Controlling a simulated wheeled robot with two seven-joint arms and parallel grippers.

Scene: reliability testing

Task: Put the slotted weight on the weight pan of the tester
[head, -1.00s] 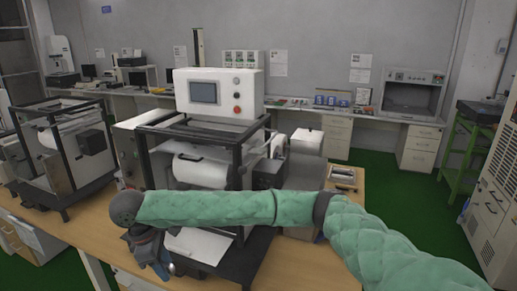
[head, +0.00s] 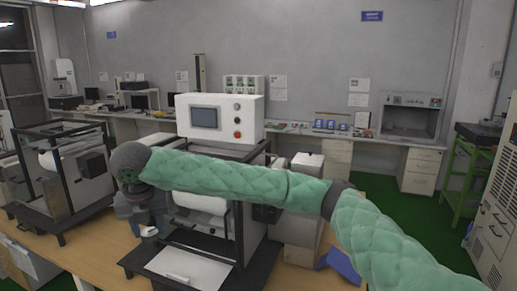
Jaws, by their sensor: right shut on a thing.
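The tester (head: 220,118) stands on the wooden table, with a white control box, a small screen and a black frame. Its weight pan cannot be made out; my right arm covers part of the frame. My right gripper (head: 148,228) hangs down at the frame's front left side, above the table. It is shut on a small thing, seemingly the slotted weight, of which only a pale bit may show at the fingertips. My left gripper is not in view.
A white sheet (head: 188,267) lies on the tester's black base. A second machine in a black frame (head: 62,175) stands at the left. A blue object (head: 343,265) lies right of the tester. A bench (head: 300,131) with equipment lines the back wall.

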